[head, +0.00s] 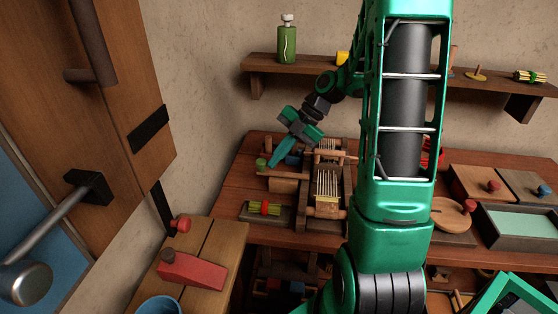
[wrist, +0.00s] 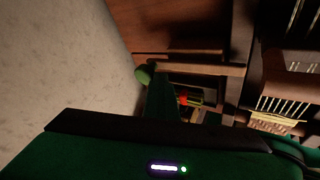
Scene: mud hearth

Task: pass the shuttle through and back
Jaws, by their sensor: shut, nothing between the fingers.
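A small wooden loom (head: 327,208) with pale upright threads stands on the table's left part; its threads (wrist: 282,106) also show at the right of the wrist view. My gripper (head: 274,163) is shut and empty, pointing down at the loom's left side, close to a wooden bar (head: 280,174) that sticks out there. In the wrist view my green finger (wrist: 160,97) passes beside this bar (wrist: 195,68) and a round green end (wrist: 144,74). I cannot tell whether it touches. I cannot clearly make out the shuttle; a blue piece (head: 292,160) lies partly hidden behind the gripper.
A tray with a red-tied green bundle (head: 265,208) lies in front of the loom's left side. A shelf (head: 270,64) with a green bottle (head: 287,40) runs above. A red wedge block (head: 192,271) sits on the nearer bench.

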